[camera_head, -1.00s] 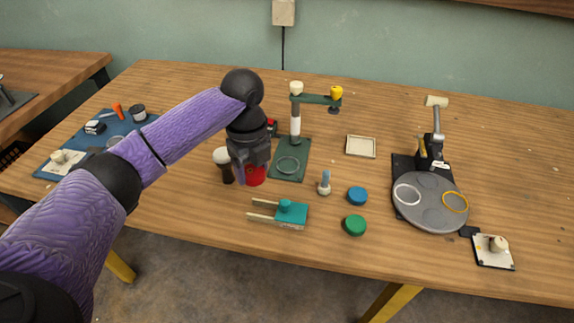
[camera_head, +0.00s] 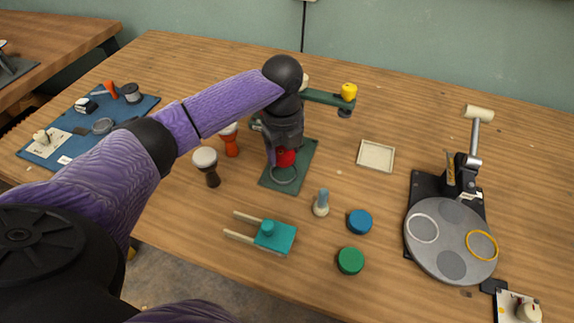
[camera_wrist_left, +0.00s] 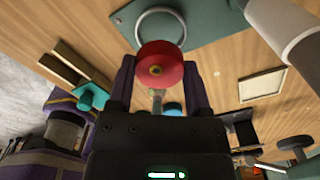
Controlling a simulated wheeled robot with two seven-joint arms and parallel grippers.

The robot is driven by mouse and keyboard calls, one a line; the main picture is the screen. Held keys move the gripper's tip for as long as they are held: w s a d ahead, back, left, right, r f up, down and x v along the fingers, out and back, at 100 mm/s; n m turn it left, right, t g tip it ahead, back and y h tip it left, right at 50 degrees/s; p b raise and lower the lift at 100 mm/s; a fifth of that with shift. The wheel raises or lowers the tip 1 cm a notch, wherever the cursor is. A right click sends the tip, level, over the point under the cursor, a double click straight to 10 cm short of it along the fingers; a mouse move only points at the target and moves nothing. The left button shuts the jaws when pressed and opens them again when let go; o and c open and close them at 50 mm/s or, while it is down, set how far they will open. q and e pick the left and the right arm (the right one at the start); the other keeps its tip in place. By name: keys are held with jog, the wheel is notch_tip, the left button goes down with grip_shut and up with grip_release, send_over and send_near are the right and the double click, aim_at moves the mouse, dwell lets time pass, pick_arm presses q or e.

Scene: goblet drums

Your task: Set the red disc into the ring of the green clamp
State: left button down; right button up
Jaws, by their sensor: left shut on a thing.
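My left gripper (camera_head: 280,154) is shut on the red disc (camera_head: 287,158) and holds it over the green clamp's base (camera_head: 306,153). In the left wrist view the red disc (camera_wrist_left: 160,68) sits between the fingertips of the left gripper (camera_wrist_left: 158,78). The clamp's ring (camera_head: 283,175) lies on the base, just in front of the disc in the head view. The ring also shows in the wrist view (camera_wrist_left: 161,9), partly covered by the disc. The clamp's post is mostly hidden behind my gripper; its green arm (camera_head: 327,98) carries a yellow knob (camera_head: 349,91). My right gripper is not in view.
Two goblet drums, one dark (camera_head: 206,166) and one orange (camera_head: 231,140), stand left of the clamp. A teal block (camera_head: 276,237), blue disc (camera_head: 359,222) and green disc (camera_head: 350,261) lie in front. A tray (camera_head: 376,156) and a grey turntable (camera_head: 451,240) are right.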

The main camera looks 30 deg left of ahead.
aim_at(283, 175)
pick_arm(q)
notch_tip(283, 175, down, 4)
jog(key=shift+a+f+b, duration=0.1)
jog(key=shift+f+b, duration=0.1)
jog(key=shift+b, duration=0.5)
jog(key=shift+f, duration=0.25)
jog(key=shift+r, duration=0.2)
jog(key=shift+f, duration=0.15)
jog(key=shift+s+f, duration=0.25)
jog(key=shift+f, duration=0.15)
grip_release()
jog(key=shift+d+f, duration=0.15)
jog(key=shift+d, duration=0.05)
jog(key=shift+w+r, duration=0.1)
jog(key=shift+r, duration=0.2)
notch_tip(283, 175, up, 13)
jog(key=p, duration=0.5)
jog(key=shift+w+a+f+p, duration=0.15)
jog(key=shift+f+p, duration=0.05)
jog(key=shift+p, duration=0.15)
jog(key=shift+r, duration=0.2)
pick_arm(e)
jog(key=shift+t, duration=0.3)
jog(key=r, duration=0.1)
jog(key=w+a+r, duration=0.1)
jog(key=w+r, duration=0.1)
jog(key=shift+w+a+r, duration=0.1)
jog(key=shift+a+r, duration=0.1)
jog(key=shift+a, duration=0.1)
